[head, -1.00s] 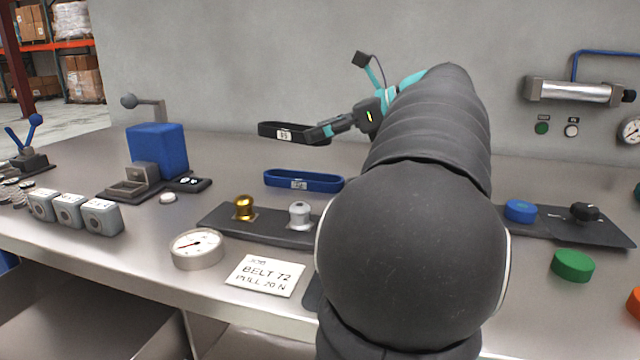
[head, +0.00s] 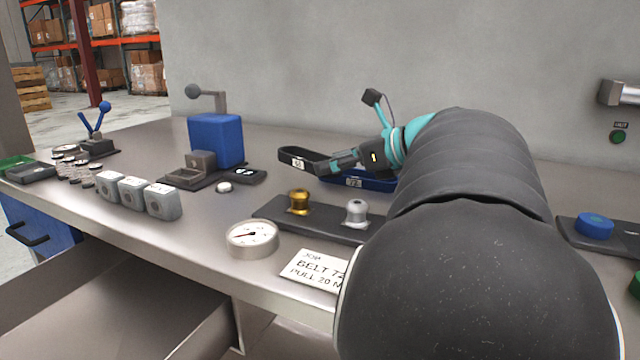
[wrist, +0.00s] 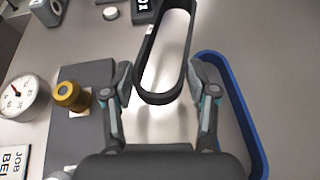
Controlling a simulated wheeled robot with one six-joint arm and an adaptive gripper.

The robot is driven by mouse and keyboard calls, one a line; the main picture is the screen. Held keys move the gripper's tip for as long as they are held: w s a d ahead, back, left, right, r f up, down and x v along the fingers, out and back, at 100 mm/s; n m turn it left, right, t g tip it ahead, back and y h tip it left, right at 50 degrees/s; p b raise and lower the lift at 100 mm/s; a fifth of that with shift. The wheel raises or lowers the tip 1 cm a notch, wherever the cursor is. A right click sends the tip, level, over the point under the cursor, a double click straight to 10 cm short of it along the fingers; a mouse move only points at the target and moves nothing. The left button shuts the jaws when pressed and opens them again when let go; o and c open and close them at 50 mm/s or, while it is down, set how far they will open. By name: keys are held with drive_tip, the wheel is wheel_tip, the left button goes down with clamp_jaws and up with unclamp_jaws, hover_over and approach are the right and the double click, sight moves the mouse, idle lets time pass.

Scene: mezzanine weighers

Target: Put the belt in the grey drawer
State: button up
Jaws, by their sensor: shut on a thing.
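A black belt loop (head: 283,156) with a small white label is in my gripper (head: 335,166), in the air above the bench. In the wrist view the black belt (wrist: 186,75) stretches away from between the two fingers (wrist: 164,88), which are shut on it. A blue belt (head: 354,182) labelled 72 lies on the bench, partly behind my gripper. It also shows in the wrist view (wrist: 240,110), right of the fingers. A grey drawer (head: 150,325) stands open below the bench front at lower left, with no contents visible.
A plate with a brass post (head: 299,202) and a silver post (head: 356,213), a dial gauge (head: 252,238) and a job card (head: 316,268) reading BELT 72 stand near the front. Grey blocks (head: 163,201) and a blue press (head: 216,140) are further left. A blue drawer (head: 38,228) is far left.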

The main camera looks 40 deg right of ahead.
sight(334, 195)
drive_tip(key=shift+f, duration=2.05)
drive_tip(key=shift+f+b, duration=0.1)
drive_tip(key=shift+b, duration=0.2)
drive_tip(key=o, duration=0.9)
